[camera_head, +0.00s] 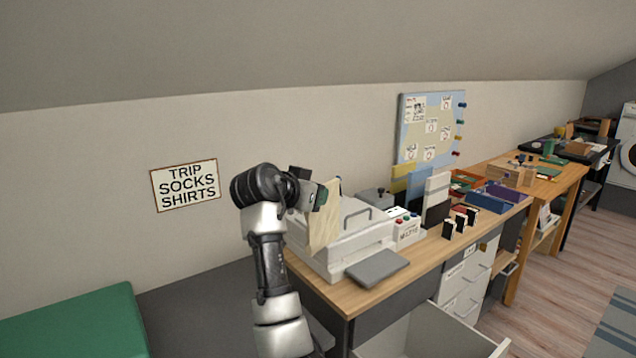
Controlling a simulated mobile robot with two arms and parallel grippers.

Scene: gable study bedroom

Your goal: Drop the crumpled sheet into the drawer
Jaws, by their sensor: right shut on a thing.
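My right gripper (316,196) is above the left end of the desk. It is shut on the crumpled sheet (324,222), a pale beige piece that hangs down from the fingers in front of a white machine. My forearm and wrist hide part of this area. An open white drawer (424,328) sticks out below the desk's front edge, at the bottom of the view. I see part of its inside, and the picture's edge cuts it off. The gripper and sheet are higher than the drawer and to its left. My left gripper is not in view.
The white machine (354,236) with a grey tray (378,268) stands on the wooden desk (340,297). Black bookends, folders and boxes fill the desk further right. White closed drawers (462,297) are under it. A green cushion (75,325) is at lower left.

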